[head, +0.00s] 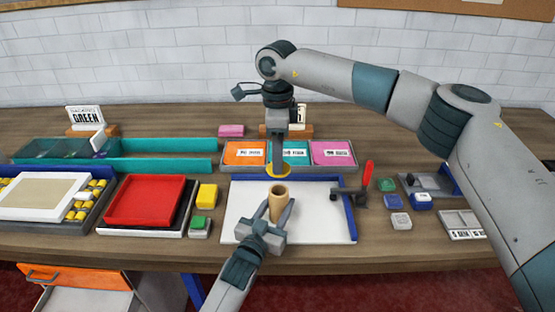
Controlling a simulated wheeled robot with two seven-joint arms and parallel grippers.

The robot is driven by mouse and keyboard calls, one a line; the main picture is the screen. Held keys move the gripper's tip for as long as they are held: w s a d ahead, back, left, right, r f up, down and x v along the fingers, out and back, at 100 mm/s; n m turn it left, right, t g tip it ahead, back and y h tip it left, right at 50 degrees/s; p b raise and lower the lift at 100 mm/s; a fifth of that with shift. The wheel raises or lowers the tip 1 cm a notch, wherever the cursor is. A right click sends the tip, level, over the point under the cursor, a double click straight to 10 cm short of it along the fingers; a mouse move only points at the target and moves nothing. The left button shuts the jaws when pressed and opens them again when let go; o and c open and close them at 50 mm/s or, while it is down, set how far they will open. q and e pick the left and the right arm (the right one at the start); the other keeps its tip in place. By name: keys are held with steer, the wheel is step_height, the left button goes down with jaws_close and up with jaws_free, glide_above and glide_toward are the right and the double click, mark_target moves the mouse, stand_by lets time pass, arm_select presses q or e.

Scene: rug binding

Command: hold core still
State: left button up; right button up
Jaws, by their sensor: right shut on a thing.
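The core (278,203), a tan hollow cylinder, stands upright at the middle of the white board (326,222). My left gripper (277,212) reaches in from the front with one finger on each side of the core, against it, low on its wall. My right gripper (278,166) points down just behind and above the core. It is shut on a small yellow curved piece (270,173), mostly hidden by the fingers. The piece looks apart from the core.
Orange, teal and pink labelled trays (333,153) lie behind the board. Small blocks (392,202) lie right.

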steer(key=shift+r, duration=0.65)
arm_select(q)
steer(key=o, duration=1.3)
steer(key=shift+o, duration=0.2)
steer(key=shift+s, duration=0.1)
steer(key=v, duration=1.1)
steer(key=shift+s+a+f, duration=0.1)
steer(key=shift+s+a, duration=0.1)
steer(key=shift+s, duration=0.15)
